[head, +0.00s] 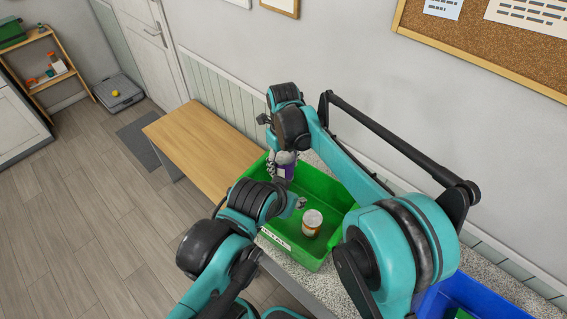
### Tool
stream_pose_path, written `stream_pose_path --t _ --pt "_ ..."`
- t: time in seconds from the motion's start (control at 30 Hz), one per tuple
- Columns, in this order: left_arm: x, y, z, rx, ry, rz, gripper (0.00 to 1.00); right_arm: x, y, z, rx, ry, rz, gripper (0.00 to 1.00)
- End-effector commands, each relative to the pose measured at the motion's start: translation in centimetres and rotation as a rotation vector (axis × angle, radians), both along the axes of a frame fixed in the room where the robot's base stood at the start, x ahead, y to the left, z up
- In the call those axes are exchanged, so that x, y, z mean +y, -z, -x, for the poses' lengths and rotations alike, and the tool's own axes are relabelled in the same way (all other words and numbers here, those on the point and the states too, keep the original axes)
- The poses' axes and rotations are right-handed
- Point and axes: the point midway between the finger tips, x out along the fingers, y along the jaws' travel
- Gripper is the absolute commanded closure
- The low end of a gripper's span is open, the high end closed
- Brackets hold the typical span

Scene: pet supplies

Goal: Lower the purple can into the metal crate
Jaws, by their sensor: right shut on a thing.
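The metal crate (337,187) is a green open bin with a white label on its near wall. The purple can (290,172) shows at the crate's far left corner, upright and partly hidden by my right gripper (283,158). That gripper is shut on the can from above; the gap between the can and the crate floor cannot be judged. A white and orange can (312,223) stands in the near part of the crate. My left arm covers part of the crate's left side; its gripper (300,203) shows only as a small grey part, jaws unclear.
A wooden bench (195,140) stands left of the crate along the wall. A blue bin (480,300) is at the lower right. My two arms are close together over the crate.

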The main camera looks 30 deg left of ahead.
Motion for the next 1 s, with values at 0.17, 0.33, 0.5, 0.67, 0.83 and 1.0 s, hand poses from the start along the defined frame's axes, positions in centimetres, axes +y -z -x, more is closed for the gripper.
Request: stream_pose_path --t 0.17,0.33,0.5,0.67,0.83,1.0 --pt "0.0 0.8 0.0 0.000 0.000 0.000 0.60 0.0 1.1 0.0 0.000 0.000 0.000 0.72" --pt "0.0 1.4 0.0 0.000 0.000 0.000 0.60 0.0 2.0 0.0 0.000 0.000 0.000 0.72" --pt "0.0 2.0 0.0 0.000 0.000 0.000 0.60 0.0 2.9 0.0 0.000 0.000 0.000 0.72" --pt "0.0 2.6 0.0 0.000 0.000 0.000 0.60 0.0 3.8 0.0 0.000 0.000 0.000 0.72" --pt "0.0 3.2 0.0 0.000 0.000 0.000 0.60 0.0 4.7 0.0 0.000 0.000 0.000 0.72" --pt "0.0 3.8 0.0 0.000 0.000 0.000 0.60 0.0 5.6 0.0 0.000 0.000 0.000 0.72"
